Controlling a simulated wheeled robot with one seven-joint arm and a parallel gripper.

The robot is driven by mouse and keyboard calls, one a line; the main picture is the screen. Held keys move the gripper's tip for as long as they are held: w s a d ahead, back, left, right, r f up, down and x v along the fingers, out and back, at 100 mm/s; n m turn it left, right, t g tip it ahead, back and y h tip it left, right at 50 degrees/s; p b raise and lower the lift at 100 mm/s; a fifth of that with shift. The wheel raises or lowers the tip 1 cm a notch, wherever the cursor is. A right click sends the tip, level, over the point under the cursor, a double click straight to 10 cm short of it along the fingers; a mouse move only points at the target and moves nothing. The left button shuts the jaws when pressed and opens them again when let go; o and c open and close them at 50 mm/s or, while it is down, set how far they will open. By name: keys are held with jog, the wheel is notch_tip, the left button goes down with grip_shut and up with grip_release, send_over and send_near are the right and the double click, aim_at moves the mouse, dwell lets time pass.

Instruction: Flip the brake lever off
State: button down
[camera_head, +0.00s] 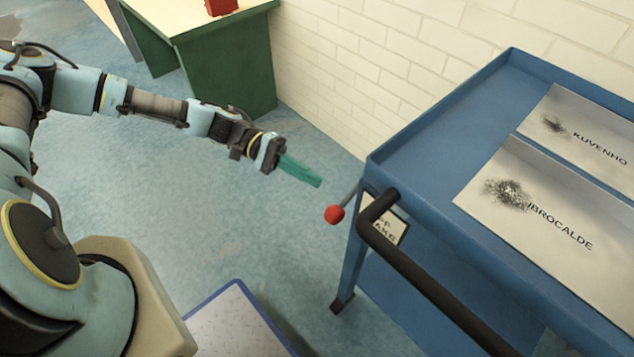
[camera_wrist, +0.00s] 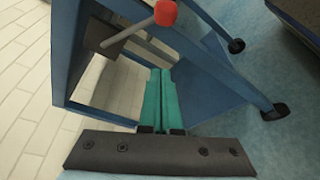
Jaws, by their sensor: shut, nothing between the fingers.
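The brake lever is a thin grey rod with a red ball knob (camera_head: 334,214), sticking out from the near left corner of the blue cart (camera_head: 400,166). In the wrist view the red knob (camera_wrist: 166,12) is at the top, with its rod running down left to a dark plate on the cart frame. My gripper (camera_head: 318,183) has teal fingers that are shut and empty. In the head view it is left of and above the knob, apart from it. In the wrist view the closed fingers (camera_wrist: 158,75) point toward the cart frame, below the knob.
The cart has a black push handle (camera_head: 425,280) and a partly hidden label (camera_head: 385,218) beside the lever. Boxes with lettering (camera_head: 545,215) lie on its top. A white brick wall (camera_head: 380,60) stands behind, and a green bench (camera_head: 215,65) stands at the back left. Blue floor between is clear.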

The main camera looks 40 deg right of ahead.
jog(key=shift+s+a+r+p, duration=0.15)
jog(key=shift+s+p, duration=0.25)
jog(key=shift+s, duration=0.95)
jog(key=shift+s+a+r+p, duration=0.15)
jog(key=shift+s+p, duration=0.3)
jog(key=shift+s, duration=0.9)
jog(key=shift+s+a+p, duration=0.2)
jog(key=shift+s+p, duration=0.2)
jog(key=shift+s, duration=0.95)
jog(key=shift+r, duration=0.1)
notch_tip(320, 180, up, 11)
jog(key=n+t+y+p, duration=0.1)
jog(key=n+y+p, duration=0.3)
jog(key=n+p, duration=0.55)
send_over(333, 202)
jog(key=w+p, duration=0.1)
jog(key=p, duration=0.1)
jog(key=m, duration=0.1)
jog(key=shift+a+r, duration=0.2)
jog(key=shift+r, duration=0.3)
